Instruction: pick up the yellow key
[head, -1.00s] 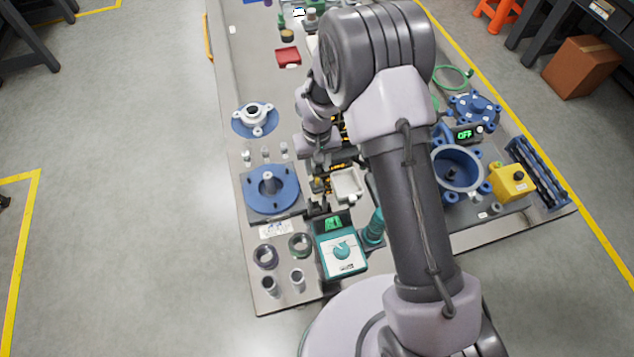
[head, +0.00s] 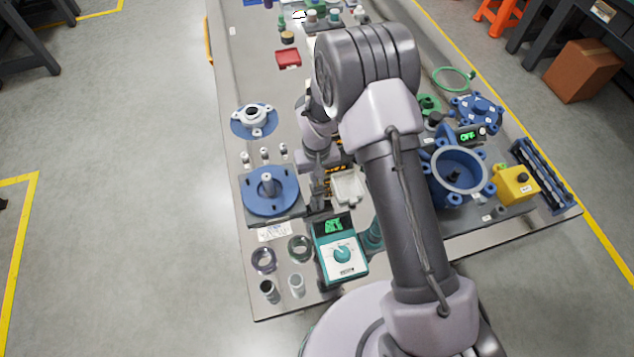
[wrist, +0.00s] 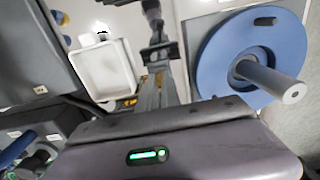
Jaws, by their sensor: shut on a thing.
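My gripper (wrist: 152,12) reaches down between the white tray and the blue round flange. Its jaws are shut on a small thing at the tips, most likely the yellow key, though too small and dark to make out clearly. In the head view my gripper (head: 318,200) is low over the table, behind the teal meter. I cannot pick out the yellow key with certainty in either view.
The white tray (wrist: 103,72) is just left of my gripper in the wrist view. The blue flange with its upright post (wrist: 228,60) is to the right. The teal meter (head: 341,255) stands close by. A blue pot (head: 458,172) and a yellow box (head: 516,186) are at the right.

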